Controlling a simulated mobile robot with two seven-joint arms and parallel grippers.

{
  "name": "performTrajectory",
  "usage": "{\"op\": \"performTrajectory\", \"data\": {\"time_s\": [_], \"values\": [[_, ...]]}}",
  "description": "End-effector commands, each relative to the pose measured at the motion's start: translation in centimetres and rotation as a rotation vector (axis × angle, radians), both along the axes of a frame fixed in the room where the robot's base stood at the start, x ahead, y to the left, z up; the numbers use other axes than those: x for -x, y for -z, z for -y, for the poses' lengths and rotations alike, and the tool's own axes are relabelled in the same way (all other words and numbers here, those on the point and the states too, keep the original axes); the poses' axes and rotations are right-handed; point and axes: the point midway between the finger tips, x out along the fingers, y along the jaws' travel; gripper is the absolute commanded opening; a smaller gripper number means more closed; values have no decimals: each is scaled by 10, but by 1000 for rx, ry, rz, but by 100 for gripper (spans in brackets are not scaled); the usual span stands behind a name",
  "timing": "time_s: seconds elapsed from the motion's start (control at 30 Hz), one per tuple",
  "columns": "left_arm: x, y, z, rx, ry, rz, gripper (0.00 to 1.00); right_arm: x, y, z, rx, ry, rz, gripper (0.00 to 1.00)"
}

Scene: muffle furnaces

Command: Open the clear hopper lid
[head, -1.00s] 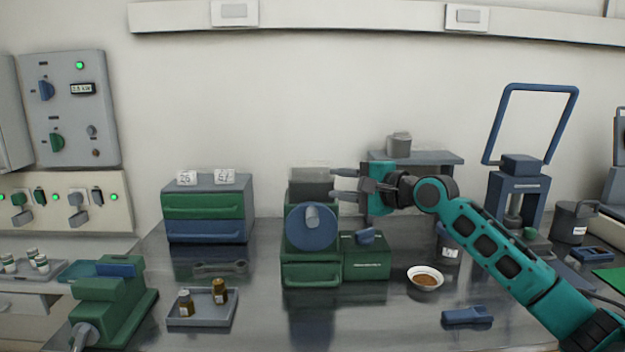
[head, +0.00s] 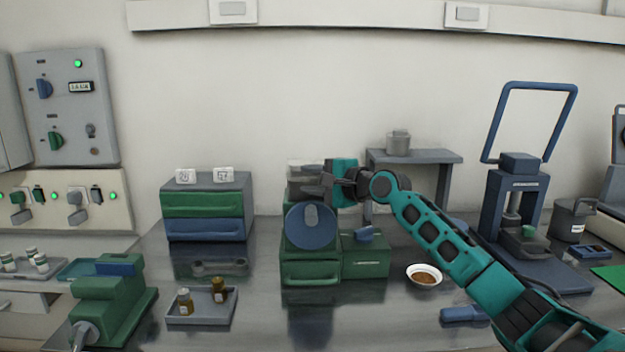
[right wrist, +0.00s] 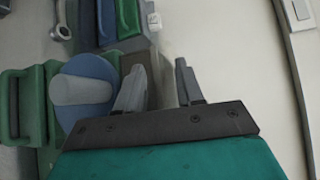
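The green mill (head: 297,272) stands mid-bench with a blue disc and grey crank (head: 311,230) on its front. Above the disc is its grey hopper, with the pale clear lid (head: 303,163) on top, partly hidden by my gripper. My right gripper (head: 310,184) reaches in from the right, its fingers pointing left at the hopper's upper part. In the right wrist view my right gripper (right wrist: 157,80) has its fingers apart, and the blue disc (right wrist: 85,85) is left of them. Nothing is clearly held; contact with the lid cannot be told. My left gripper is out of view.
A drawer unit (head: 203,205) stands left, with a tray of brown bottles (head: 200,312) before it. A grey stand (head: 440,158) with a metal pot is behind my arm. A bowl of brown powder (head: 424,275) sits right of the mill. A blue press (head: 515,200) is farther right.

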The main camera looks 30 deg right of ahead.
Motion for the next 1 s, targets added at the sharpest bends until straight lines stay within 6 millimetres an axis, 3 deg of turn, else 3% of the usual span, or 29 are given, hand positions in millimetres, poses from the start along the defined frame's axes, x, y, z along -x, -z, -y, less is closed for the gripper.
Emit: {"op": "performTrajectory", "data": {"time_s": [0.4,1.0], "values": [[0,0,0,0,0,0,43,0,2,0,0,0,-4,0],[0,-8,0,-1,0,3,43,-4,-3,1,1,-1,-12,0]]}}
